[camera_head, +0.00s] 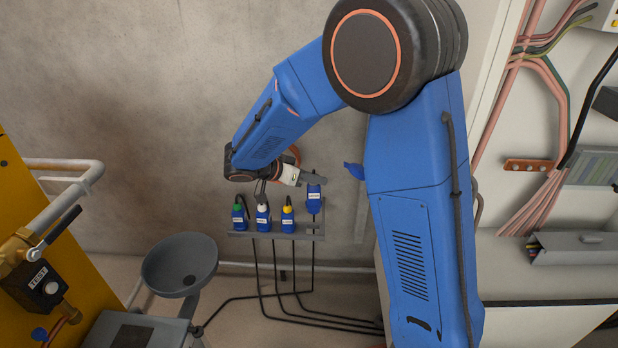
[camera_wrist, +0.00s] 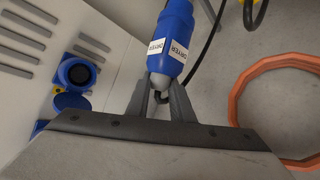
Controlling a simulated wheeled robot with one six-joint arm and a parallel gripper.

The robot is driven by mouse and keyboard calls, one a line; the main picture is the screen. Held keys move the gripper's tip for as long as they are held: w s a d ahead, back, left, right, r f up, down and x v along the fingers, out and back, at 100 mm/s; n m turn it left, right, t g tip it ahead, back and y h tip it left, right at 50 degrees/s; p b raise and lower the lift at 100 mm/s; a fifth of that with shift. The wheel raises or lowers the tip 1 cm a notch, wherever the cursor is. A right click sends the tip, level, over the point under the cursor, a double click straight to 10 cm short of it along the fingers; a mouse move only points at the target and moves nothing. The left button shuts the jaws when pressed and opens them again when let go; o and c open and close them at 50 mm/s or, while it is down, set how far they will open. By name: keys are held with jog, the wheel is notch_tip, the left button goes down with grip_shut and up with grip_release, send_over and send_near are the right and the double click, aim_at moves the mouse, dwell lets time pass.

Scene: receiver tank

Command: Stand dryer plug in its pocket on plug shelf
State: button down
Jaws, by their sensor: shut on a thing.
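The dryer plug (camera_wrist: 175,40) is blue with white labels reading DRYER. My gripper (camera_wrist: 160,95) is shut on its grey cable end in the wrist view. In the head view the plug (camera_head: 314,198) hangs roughly upright below my gripper (camera_head: 312,179), at the right end of the plug shelf (camera_head: 240,235). The shelf is a grey ledge on the wall. Three blue plugs stand on it, with green (camera_head: 238,207), white (camera_head: 262,208) and yellow (camera_head: 287,210) tops. I cannot tell whether the held plug touches its pocket.
A grey funnel (camera_head: 180,262) stands left of the shelf, beside a yellow panel (camera_head: 85,270) with pipes. Black cables (camera_head: 283,280) hang below the shelf. The wrist view shows a blue socket (camera_wrist: 77,73) on a light panel at left and an orange hose coil (camera_wrist: 237,110) at right.

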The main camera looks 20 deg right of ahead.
jog(key=shift+w+m, duration=0.15)
jog(key=shift+m, duration=0.35)
jog(key=shift+f, duration=0.1)
jog(key=shift+f, duration=0.1)
jog(key=shift+f, duration=4.45)
jog(key=shift+w+m, duration=0.15)
jog(key=shift+m, duration=0.15)
jog(key=shift+f, duration=1.2)
jog(key=c, duration=1.5)
grip_release()
